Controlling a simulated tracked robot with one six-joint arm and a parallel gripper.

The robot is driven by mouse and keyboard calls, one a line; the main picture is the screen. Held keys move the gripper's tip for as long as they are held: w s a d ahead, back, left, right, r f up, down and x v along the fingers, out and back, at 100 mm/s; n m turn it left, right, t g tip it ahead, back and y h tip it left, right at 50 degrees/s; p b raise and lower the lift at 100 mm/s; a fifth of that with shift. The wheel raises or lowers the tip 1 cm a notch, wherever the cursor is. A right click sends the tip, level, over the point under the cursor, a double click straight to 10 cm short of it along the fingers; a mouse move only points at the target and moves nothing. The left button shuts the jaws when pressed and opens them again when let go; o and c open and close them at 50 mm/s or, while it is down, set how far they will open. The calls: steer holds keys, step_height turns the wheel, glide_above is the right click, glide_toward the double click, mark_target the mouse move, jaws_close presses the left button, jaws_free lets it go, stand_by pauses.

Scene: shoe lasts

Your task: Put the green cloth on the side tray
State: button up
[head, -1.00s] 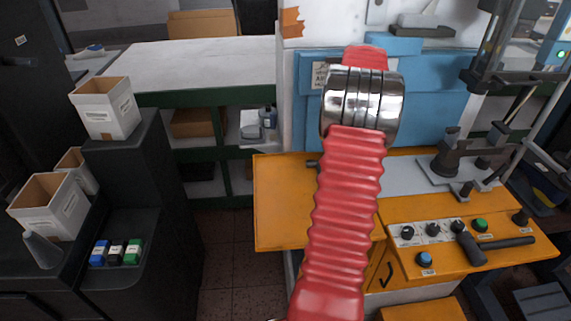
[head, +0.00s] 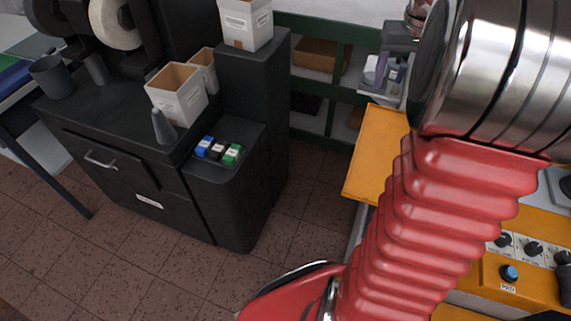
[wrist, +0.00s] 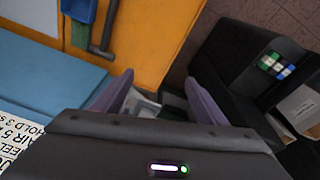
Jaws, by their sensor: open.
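My gripper (wrist: 159,78) shows in the wrist view, its two purple fingers spread apart with nothing held between them.
An orange table (head: 378,150) is partly behind my arm. A hammer-like tool (wrist: 106,28) lies near the blue piece. The tiled floor (head: 150,265) is open.

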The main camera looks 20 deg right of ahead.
steer(key=s+a+r+n+t, duration=0.1)
steer(key=s+a+n+t, duration=0.15)
steer(key=a, duration=1.15)
steer(key=s+a+n+t, duration=0.1)
steer(key=s+a+n, duration=0.15)
steer(key=a, duration=1.15)
steer(key=s+a+f+y, duration=0.1)
steer(key=s+a+f, duration=0.2)
steer(key=s+a, duration=0.4)
steer(key=shift+a+f+n+t, duration=0.15)
steer(key=shift+a+n+t, duration=0.1)
steer(key=shift+n+t, duration=0.15)
